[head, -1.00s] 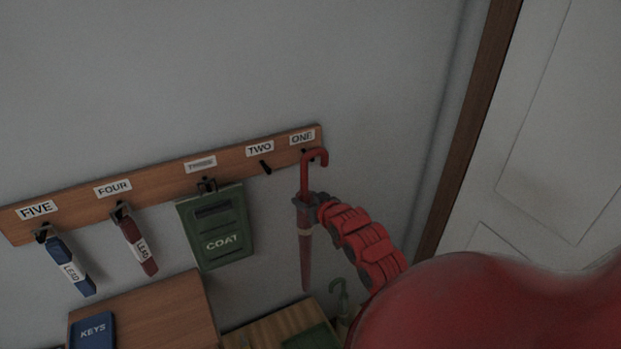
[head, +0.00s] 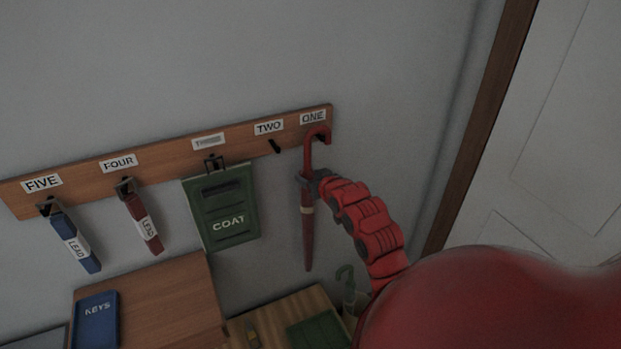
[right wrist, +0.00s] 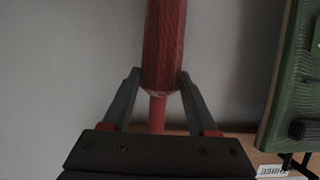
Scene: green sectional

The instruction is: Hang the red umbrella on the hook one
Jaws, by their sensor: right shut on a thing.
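The red umbrella (head: 308,230) hangs upright in the head view, its curved handle up at the label ONE (head: 313,117) on the wooden hook rail (head: 240,133). My right gripper (head: 308,181) is shut on the umbrella just below the handle. The right wrist view also shows the umbrella (right wrist: 164,45) between the gripper's fingers (right wrist: 158,85). The handle covers hook one, so I cannot tell whether it rests on the hook. My left gripper is not in view.
Hook two (head: 274,146) is empty. A green COAT bag (head: 222,205), a red lead (head: 143,222) and a blue lead (head: 76,242) hang further left. Below are a wooden cabinet (head: 165,290), a blue KEYS tray (head: 97,325) and a green umbrella (head: 346,280). A door frame (head: 480,130) stands right.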

